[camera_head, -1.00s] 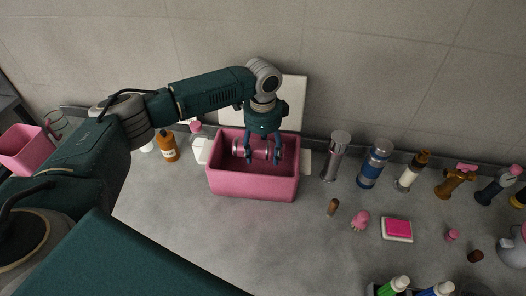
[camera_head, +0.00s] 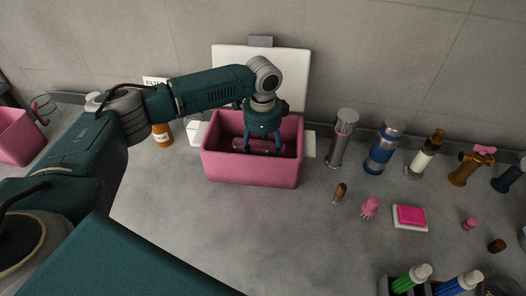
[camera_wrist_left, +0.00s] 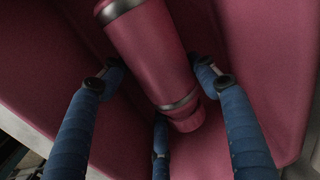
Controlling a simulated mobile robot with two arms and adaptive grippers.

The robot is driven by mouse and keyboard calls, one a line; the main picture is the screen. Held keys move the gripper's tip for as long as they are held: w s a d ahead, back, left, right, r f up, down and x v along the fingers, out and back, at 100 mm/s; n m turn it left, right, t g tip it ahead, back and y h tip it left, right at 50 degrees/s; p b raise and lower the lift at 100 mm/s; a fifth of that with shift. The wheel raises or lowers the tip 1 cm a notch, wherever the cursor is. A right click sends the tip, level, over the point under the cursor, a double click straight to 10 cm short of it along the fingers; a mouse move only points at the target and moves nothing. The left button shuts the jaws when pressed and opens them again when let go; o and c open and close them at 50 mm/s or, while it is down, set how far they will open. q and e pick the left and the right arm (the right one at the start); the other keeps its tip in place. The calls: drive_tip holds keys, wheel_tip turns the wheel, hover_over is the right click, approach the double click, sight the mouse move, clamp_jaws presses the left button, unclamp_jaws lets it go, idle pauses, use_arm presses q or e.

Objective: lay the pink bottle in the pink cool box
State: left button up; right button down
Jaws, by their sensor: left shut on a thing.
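The pink cool box (camera_head: 250,170) stands open on the grey worktop, its white lid (camera_head: 232,62) raised behind it. My left gripper (camera_head: 263,144) reaches down inside the box from above. It is shut on the pink bottle (camera_head: 270,150), which is on its side, lengthwise in the box. In the left wrist view, the blue fingers of the gripper (camera_wrist_left: 160,78) sit around the bottle (camera_wrist_left: 150,50), with its metal bands showing. The pink box wall (camera_wrist_left: 270,60) surrounds them. Whether the bottle touches the box floor is hard to tell. My right gripper is out of view.
An orange bottle (camera_head: 162,136) stands left of the box. To the right stand a grey cylinder (camera_head: 341,138), a blue-silver flask (camera_head: 382,150) and several other bottles. A pink sponge-like block (camera_head: 411,216) and small items lie in front of them. The worktop before the box is clear.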

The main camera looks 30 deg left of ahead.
use_arm(q)
drive_tip(key=shift+r, duration=0.1)
drive_tip(key=o, duration=1.6)
wheel_tip(320, 180, up, 12)
drive_tip(key=shift+s, duration=0.1)
